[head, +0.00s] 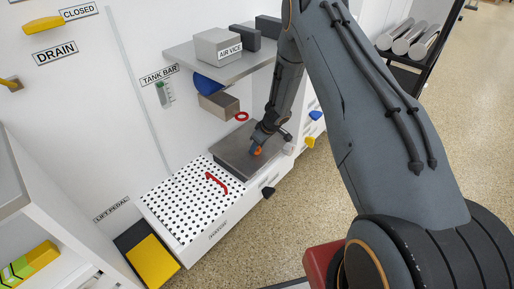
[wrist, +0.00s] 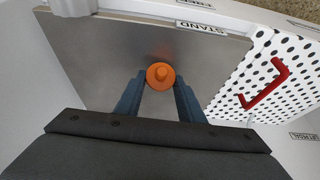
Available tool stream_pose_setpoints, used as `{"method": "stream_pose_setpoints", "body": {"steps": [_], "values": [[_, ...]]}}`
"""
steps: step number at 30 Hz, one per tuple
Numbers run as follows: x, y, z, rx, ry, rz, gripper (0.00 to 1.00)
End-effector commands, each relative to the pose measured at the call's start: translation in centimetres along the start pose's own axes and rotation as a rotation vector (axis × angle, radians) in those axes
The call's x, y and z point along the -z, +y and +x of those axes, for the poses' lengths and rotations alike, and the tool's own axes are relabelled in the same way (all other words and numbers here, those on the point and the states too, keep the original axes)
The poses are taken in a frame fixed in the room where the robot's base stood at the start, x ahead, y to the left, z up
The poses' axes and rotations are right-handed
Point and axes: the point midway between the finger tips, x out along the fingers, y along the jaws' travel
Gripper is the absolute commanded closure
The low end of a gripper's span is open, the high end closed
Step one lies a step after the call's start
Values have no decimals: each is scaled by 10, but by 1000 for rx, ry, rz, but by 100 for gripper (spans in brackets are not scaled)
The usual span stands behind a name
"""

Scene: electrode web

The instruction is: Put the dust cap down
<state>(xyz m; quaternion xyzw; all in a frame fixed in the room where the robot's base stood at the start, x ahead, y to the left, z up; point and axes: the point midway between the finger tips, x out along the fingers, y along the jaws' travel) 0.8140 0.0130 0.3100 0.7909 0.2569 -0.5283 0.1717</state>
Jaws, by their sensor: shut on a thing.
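The dust cap (wrist: 159,75) is a small orange round piece with a raised knob in its middle. It sits between the two fingertips of my gripper (wrist: 159,90), which is shut on it. In the head view the orange cap (head: 258,151) shows at the tip of my gripper (head: 257,146), over the grey metal plate (head: 236,165). In the wrist view the plate (wrist: 110,60) lies behind the cap, beside a label reading STAND. I cannot tell whether the cap touches the plate.
A white perforated panel (head: 180,205) with a red handle (head: 216,183) adjoins the plate. A metal shelf (head: 210,67) with boxes, a grey block (head: 219,104) and a red ring (head: 242,116) are above and behind the plate. Much of the plate is bare.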

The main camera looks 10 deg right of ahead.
Motion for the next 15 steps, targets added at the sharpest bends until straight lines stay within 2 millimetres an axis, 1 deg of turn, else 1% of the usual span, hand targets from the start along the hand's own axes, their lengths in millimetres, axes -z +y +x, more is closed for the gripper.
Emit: {"method": "stream_pose_setpoints", "body": {"steps": [5,6,9,15], "values": [[-2,0,4,0,0,1,89],[-2,0,3,0,0,1,60],[-1,0,3,0,0,1,46],[-1,0,3,0,0,0,46]]}}
